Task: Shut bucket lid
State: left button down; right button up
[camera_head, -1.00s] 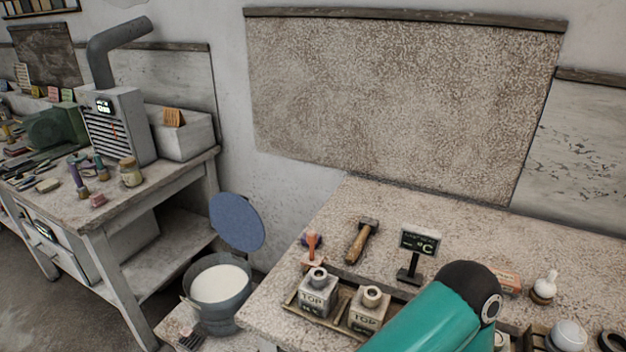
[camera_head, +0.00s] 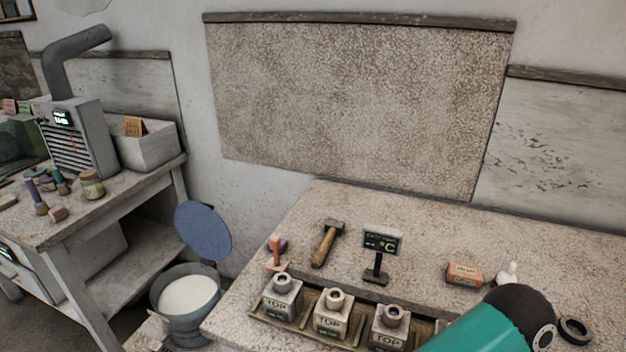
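A grey metal bucket (camera_head: 186,326) stands low between the two benches, left of the near bench. It holds a white, level filling (camera_head: 188,294). Its round blue-grey lid (camera_head: 203,231) stands open, tilted up at the bucket's back rim. A teal and black link of my own arm shows at the lower right. Neither gripper is in view.
The near bench (camera_head: 420,225) carries a tray with several bottles marked TOP (camera_head: 333,315), a hammer (camera_head: 327,243), a small display on a stand (camera_head: 381,255) and an orange box (camera_head: 464,274). A left bench (camera_head: 110,190) holds a vented machine (camera_head: 75,135). Air above the bucket looks clear.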

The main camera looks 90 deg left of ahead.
aim_at(201, 229)
jog(key=u, duration=0.15)
jog(key=k, duration=2.3)
jog(key=z, duration=1.4)
jog(key=i, duration=0.1)
jog(key=u, duration=3)
jog(key=i, duration=1)
jog(key=z, duration=0.05)
